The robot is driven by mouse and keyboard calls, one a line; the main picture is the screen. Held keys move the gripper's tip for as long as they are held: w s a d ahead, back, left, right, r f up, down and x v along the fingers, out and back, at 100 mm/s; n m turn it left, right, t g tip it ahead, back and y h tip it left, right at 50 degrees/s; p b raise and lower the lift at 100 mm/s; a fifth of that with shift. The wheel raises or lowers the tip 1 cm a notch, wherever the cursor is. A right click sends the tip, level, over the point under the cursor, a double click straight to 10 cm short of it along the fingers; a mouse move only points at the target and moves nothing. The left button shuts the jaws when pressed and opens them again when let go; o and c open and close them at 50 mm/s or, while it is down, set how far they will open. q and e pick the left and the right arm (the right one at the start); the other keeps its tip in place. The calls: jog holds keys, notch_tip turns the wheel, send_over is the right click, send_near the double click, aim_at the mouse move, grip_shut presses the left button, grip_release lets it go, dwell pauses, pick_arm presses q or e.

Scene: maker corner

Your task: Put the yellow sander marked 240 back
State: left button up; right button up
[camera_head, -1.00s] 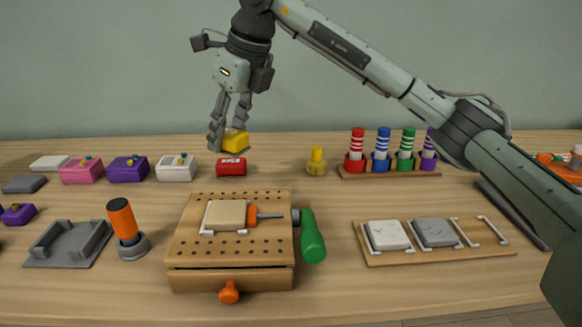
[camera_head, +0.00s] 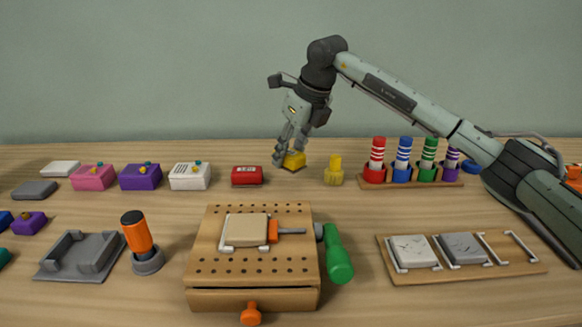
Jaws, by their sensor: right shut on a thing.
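My right gripper (camera_head: 289,156) is shut on a yellow block (camera_head: 294,160), likely the sander. It is at the back of the table, between a red block and a small yellow upright piece. The fingers cover part of the yellow block, and no 240 mark can be read on it. I cannot tell whether it touches the table. My left gripper is not in view.
A red block (camera_head: 247,175) and the yellow upright piece (camera_head: 333,170) flank the held block. A rack of striped pens (camera_head: 412,183) is to the right. A pegboard bench (camera_head: 205,270), an empty grey cradle (camera_head: 75,262) and a wooden holder (camera_head: 480,270) are in front.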

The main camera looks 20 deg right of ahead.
aim_at(291, 167)
jog(key=shift+w+d+f, duration=0.15)
jog(key=shift+d+f, duration=0.1)
jog(key=shift+f, duration=1.9)
jog(key=shift+f, duration=0.2)
jog(key=o, duration=1)
jog(key=shift+r, duration=0.15)
jog(key=shift+r, duration=0.25)
jog(key=v, duration=1.1)
jog(key=shift+s+r, duration=0.25)
